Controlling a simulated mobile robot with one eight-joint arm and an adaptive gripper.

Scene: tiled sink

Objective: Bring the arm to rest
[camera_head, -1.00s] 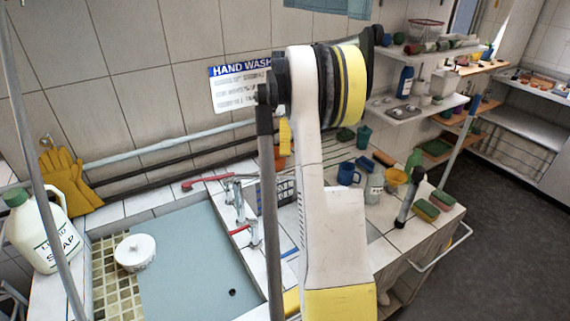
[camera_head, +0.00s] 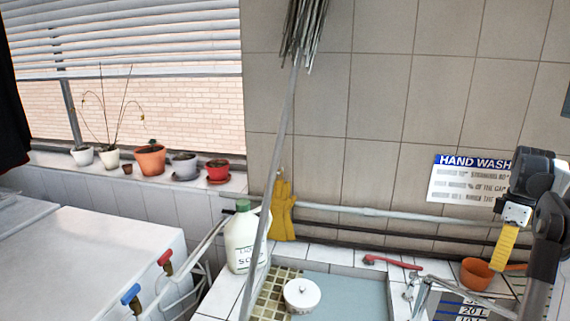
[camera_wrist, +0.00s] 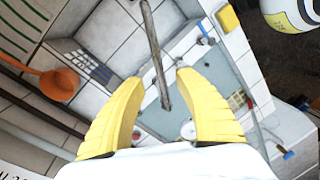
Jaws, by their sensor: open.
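My gripper (camera_head: 508,240) is at the right edge of the head view, in front of the wall by the hand wash sign. One yellow finger points down there. In the wrist view both yellow fingers of my gripper (camera_wrist: 159,78) stand apart with nothing held between them. They hang above the sink (camera_wrist: 205,75). A grey rod (camera_wrist: 158,50) crosses the gap between the fingers in that view; I cannot tell how far off it is.
A tall pole (camera_head: 268,190) rises in front. Potted plants (camera_head: 151,159) line the sill.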

